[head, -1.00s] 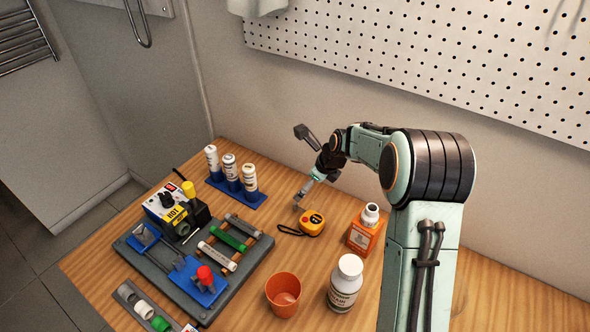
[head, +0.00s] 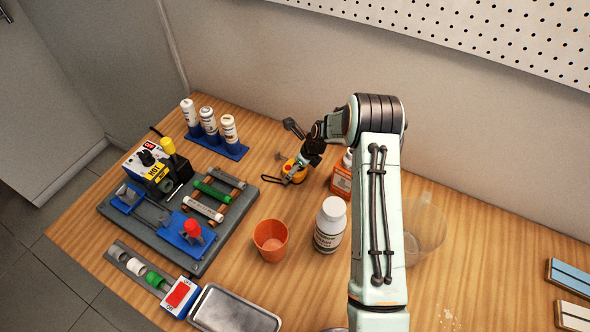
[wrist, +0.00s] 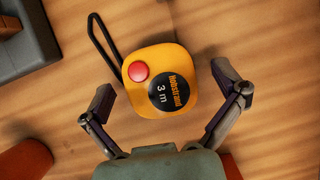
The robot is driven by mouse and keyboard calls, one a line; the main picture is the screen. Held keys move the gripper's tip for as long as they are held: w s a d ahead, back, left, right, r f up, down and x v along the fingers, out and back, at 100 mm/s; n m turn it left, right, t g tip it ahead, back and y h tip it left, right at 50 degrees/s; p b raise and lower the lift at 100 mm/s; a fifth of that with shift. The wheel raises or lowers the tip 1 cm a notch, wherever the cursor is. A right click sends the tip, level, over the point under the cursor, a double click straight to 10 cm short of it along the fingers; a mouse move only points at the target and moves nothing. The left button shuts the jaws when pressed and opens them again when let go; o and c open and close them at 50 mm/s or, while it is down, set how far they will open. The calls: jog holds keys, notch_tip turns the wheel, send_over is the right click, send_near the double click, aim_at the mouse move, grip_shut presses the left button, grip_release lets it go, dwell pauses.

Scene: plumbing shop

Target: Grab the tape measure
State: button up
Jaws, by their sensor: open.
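The tape measure (wrist: 185,68) is orange-yellow with a red button, a dark label reading "3 m" and a black wrist strap. It lies flat on the wooden table. In the wrist view my gripper (wrist: 165,97) is open, with one finger to the left of the tape measure and one to the right. The fingers appear apart from its sides. In the head view the tape measure (head: 294,172) is partly hidden behind my gripper (head: 291,172), which is low over it.
An orange-labelled bottle (head: 341,182) stands close to the right, with a white bottle (head: 330,226) and an orange cup (head: 270,240) nearer the front. A grey workstation (head: 160,225) with coloured pipes lies left. A blue rack (head: 232,152) holds several white bottles behind.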

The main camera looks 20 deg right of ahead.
jog(key=c, duration=1.3)
